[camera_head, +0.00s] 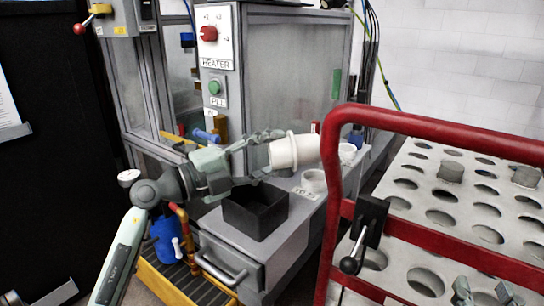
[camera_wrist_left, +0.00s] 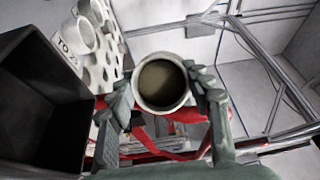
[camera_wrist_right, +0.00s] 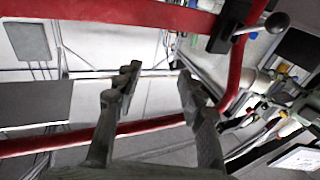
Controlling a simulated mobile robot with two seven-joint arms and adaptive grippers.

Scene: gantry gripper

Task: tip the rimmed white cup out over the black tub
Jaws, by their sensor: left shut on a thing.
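The rimmed white cup (camera_head: 306,149) lies about level on its side in the head view, up and to the right of the black tub. My left gripper (camera_head: 272,143) is shut on it. In the left wrist view the cup (camera_wrist_left: 161,108) sits between the two fingers (camera_wrist_left: 163,92), its round mouth facing the camera and its inside dull brown. The black tub (camera_head: 240,217) stands open on the grey bench; it also fills the left side of the left wrist view (camera_wrist_left: 30,110). My right gripper (camera_wrist_right: 155,80) is open and empty, low at the right in the head view (camera_head: 484,296).
A white cup (camera_head: 313,181) stands on the bench (camera_head: 290,238) right of the tub. A red rail (camera_head: 332,190) and a rack with round holes (camera_head: 450,215) stand at the right. The heater cabinet (camera_head: 285,75) rises behind the bench.

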